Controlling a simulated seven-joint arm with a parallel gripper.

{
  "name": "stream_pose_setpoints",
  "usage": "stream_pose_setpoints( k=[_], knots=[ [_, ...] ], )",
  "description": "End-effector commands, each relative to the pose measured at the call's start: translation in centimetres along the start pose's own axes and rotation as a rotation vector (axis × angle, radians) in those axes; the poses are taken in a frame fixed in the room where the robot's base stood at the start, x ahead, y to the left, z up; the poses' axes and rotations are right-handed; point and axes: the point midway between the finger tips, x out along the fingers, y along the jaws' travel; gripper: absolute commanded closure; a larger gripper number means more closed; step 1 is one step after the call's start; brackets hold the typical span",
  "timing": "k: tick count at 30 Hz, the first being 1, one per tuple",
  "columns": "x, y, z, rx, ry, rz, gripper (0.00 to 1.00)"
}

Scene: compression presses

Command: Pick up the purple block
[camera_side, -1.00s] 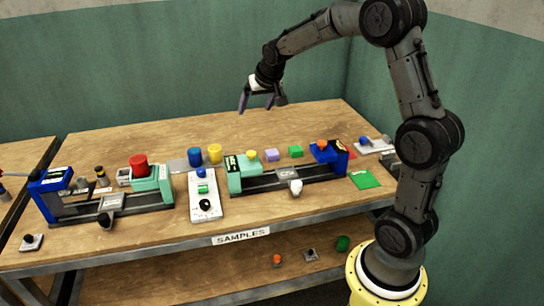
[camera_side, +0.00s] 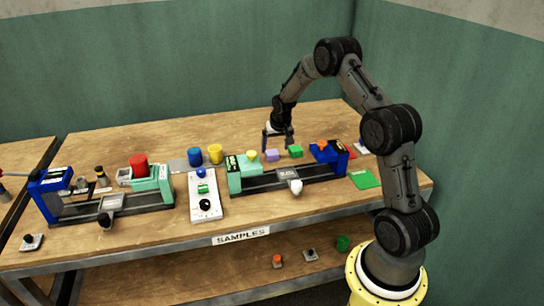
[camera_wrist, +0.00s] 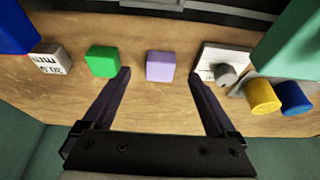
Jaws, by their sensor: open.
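The purple block (camera_side: 272,155) is a small light purple cube on the table, behind the right-hand press and left of the green block (camera_side: 295,151). My gripper (camera_side: 278,148) is low over the table at the purple block, its fingers pointing down. In the wrist view the purple block (camera_wrist: 160,66) lies ahead of and between the two open fingers of my gripper (camera_wrist: 159,78), with gaps on both sides. The green block (camera_wrist: 103,61) is close beside the left fingertip there. Nothing is held.
The right-hand press (camera_side: 290,177) runs along the front of the blocks. Blue (camera_side: 195,156) and yellow (camera_side: 215,153) cylinders stand to the left. In the wrist view, a white plate with a grey knob (camera_wrist: 222,66) is near the right finger. Bare table lies behind the blocks.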

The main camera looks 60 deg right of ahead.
Motion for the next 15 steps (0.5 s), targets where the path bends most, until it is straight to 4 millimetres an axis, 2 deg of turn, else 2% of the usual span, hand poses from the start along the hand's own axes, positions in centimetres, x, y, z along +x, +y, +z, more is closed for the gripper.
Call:
stream_pose_setpoints(
  k=[12,15],
  knots=[
    [4.7,-0.1,-0.3,0.000,-0.001,0.000,0.07],
    [5.2,-0.1,-0.3,0.000,0.001,0.000,0.07]
  ],
)
